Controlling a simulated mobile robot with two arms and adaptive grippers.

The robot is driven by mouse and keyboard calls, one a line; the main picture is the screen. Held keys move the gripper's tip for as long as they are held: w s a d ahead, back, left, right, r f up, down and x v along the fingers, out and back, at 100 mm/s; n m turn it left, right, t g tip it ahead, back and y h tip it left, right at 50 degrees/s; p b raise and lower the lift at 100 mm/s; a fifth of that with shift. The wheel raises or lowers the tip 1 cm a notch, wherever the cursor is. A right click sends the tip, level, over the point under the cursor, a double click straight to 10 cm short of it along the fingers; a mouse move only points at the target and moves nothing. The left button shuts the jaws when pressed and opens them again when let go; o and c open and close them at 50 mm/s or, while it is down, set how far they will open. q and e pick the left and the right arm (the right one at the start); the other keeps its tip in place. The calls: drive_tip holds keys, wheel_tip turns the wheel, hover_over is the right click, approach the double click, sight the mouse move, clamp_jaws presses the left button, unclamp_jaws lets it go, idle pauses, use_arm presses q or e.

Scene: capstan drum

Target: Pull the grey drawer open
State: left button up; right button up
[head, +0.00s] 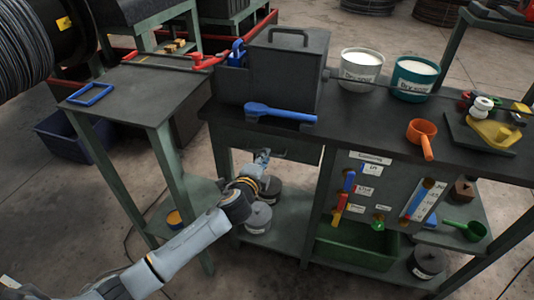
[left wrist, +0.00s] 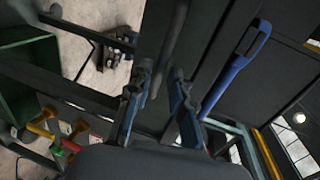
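The grey drawer (head: 298,152) sits under the dark workbench top, left of the labelled panel, and looks closed. My left gripper (head: 263,157) is in front of the drawer, reaching in from the lower left. In the left wrist view, a dark bar handle (left wrist: 172,45) runs down between the two fingers of my left gripper (left wrist: 161,80). The fingers stand apart on either side of it, with a gap; I cannot tell whether either touches it. My right gripper is not in view.
A blue-handled tool (head: 280,112) lies on the bench top (head: 370,122) above the drawer, before a dark grey box (head: 285,70). An orange scoop (head: 422,136) and two labelled buckets stand to the right. Grey lidded pots (head: 258,216) stand on the lower shelf below my gripper.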

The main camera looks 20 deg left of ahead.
use_arm(q)
drive_tip(key=shift+x, duration=1.7)
clamp_jaws()
